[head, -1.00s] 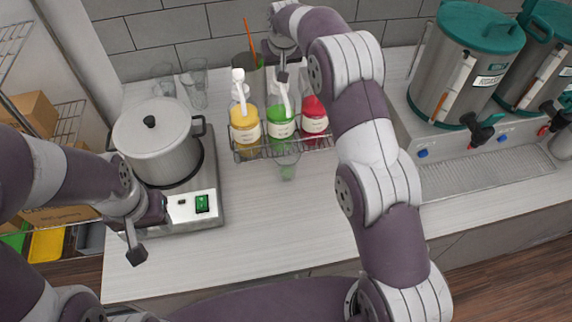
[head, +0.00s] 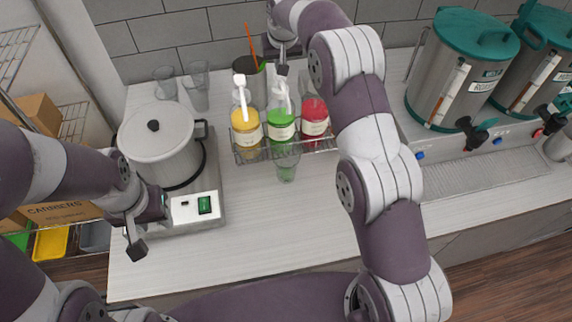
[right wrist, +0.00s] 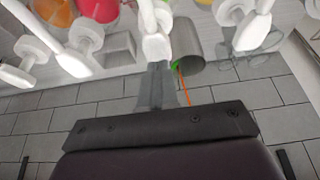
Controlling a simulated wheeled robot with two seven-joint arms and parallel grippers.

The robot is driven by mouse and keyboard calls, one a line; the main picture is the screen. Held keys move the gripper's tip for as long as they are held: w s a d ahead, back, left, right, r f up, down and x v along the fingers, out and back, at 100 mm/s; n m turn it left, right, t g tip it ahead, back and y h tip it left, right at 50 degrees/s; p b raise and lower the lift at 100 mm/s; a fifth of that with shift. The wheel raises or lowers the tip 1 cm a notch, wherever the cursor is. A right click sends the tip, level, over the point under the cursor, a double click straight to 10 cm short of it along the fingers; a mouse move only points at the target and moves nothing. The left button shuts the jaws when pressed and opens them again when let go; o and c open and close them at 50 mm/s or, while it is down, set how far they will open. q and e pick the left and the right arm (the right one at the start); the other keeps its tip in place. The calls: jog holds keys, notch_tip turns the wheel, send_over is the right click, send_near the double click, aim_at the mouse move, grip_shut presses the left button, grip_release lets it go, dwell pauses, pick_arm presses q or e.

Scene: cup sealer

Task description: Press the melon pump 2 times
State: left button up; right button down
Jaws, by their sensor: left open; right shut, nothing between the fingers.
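The green bottle (head: 281,124), which I take to be the melon one by its colour, stands in the wire rack between the yellow bottle (head: 246,126) and the red bottle (head: 314,115). Its white pump (head: 280,97) points toward the front, above a clear glass (head: 286,163) with some green at its bottom. My right gripper (head: 282,69) is shut and empty, right at the top of this pump. In the right wrist view its fingertips meet the white pump head (right wrist: 157,46); I cannot tell whether they touch. My left gripper (head: 137,246) is open and empty, at the front left.
A pot (head: 160,145) on a cooker stands at the left. A dark cup with an orange straw (right wrist: 186,45) stands behind the bottles. Neighbouring white pumps (right wrist: 86,38) sit close beside my right fingers. Teal-lidded dispensers (head: 458,75) stand at the right. The front counter is clear.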

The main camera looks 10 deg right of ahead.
jog(key=shift+f, duration=0.1)
dwell(0.3)
jog(key=shift+s+f+b, duration=0.1)
jog(key=shift+f+b, duration=1.3)
jog(key=shift+f, duration=0.75)
jog(key=shift+r, duration=0.1)
notch_tip(320, 180, up, 4)
jog(key=p, duration=0.3)
jog(key=shift+r, duration=0.25)
